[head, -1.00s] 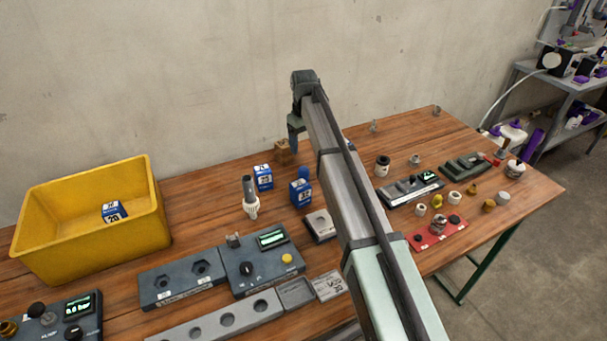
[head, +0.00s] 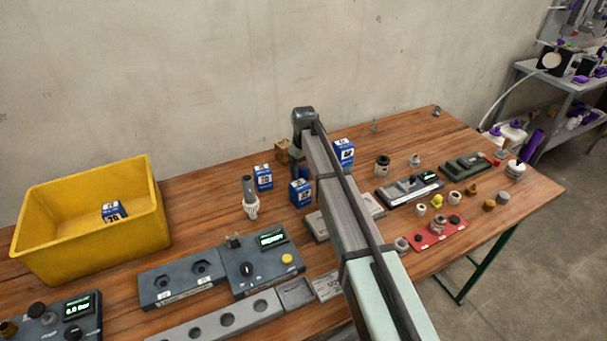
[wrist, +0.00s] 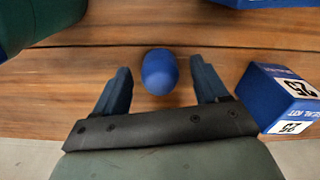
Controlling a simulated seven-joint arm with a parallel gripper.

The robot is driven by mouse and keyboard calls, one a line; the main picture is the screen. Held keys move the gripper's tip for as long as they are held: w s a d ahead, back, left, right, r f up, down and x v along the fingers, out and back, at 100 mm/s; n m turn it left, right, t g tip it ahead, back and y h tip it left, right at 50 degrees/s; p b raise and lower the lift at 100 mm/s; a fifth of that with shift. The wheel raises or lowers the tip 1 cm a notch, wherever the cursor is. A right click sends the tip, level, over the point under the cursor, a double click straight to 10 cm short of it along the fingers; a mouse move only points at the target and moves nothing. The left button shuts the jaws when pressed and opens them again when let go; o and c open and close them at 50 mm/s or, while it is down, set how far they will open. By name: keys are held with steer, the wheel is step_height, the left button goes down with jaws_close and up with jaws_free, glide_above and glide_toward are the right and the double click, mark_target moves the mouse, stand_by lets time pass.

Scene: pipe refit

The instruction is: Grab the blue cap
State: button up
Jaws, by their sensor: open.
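The blue cap (wrist: 159,72) shows in the wrist view as a smooth rounded blue piece on the wooden table. It lies between the two fingers of my gripper (wrist: 160,80), with a visible gap on each side. My gripper is open and holds nothing. In the head view my gripper (head: 297,160) is low over the back of the table, partly hidden by my arm. The cap cannot be made out in the head view, where my arm and a blue box block that spot.
A blue-and-white box (wrist: 283,97) stands close to the right finger in the wrist view. Other blue boxes (head: 301,193) (head: 263,177) (head: 344,151) stand near my arm. A yellow bin (head: 90,235) is at the left. Grey panels (head: 262,258) fill the front. A wall rises behind.

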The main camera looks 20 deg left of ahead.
steer(key=shift+f, duration=0.25)
steer(key=c, duration=1.1)
steer(key=shift+c, duration=0.2)
